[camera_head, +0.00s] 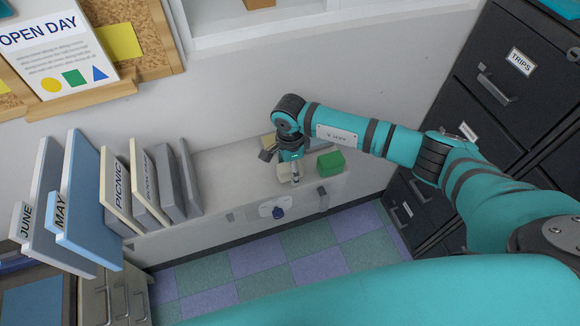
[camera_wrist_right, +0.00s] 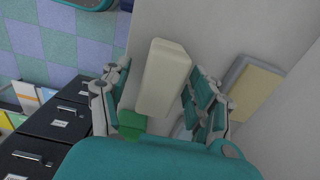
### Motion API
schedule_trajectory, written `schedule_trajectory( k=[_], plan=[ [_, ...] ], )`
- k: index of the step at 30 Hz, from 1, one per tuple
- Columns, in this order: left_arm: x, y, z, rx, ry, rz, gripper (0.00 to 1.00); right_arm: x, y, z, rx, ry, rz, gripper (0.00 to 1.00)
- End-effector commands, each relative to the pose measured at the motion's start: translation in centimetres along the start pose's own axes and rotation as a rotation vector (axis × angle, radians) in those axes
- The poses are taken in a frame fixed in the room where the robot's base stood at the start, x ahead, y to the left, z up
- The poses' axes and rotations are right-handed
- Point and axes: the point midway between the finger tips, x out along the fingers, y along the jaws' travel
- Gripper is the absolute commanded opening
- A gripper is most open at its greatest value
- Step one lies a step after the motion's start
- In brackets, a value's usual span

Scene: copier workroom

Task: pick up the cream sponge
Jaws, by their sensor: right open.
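The cream sponge (camera_wrist_right: 165,77) shows in the right wrist view as a long pale block on the grey surface. It lies between the two open fingers of my right gripper (camera_wrist_right: 156,90), seen from above. I cannot tell how far below the fingertips it is. In the head view my right gripper (camera_head: 284,162) points down over the grey counter (camera_head: 228,172), and only part of the cream sponge (camera_head: 284,173) shows beside the fingers. My left gripper is not in view.
A green block (camera_head: 330,163) stands close on the right of the gripper. A grey tray with a yellowish pad (camera_wrist_right: 255,88) lies on the other side. Upright folders (camera_head: 150,185) stand at the counter's left. Dark filing cabinets (camera_head: 510,90) stand at right.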

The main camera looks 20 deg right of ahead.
Motion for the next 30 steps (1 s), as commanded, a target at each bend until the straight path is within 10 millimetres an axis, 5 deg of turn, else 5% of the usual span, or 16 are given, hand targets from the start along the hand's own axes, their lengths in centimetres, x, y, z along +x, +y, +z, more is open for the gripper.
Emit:
schedule_trajectory(
  k=[4, 15, 30],
  plan=[
    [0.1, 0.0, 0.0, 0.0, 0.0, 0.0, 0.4, 0.0, 0.0, 0.0, 0.0, 0.0, 0.0, 0.62],
    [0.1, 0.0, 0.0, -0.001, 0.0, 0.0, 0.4, 0.0, 0.0, 0.0, 0.0, 0.0, 0.0, 0.13],
    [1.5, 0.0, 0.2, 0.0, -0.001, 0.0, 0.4, -1.5, -0.1, 0.0, -0.001, 0.0, -0.005, 0.12]
  ],
)
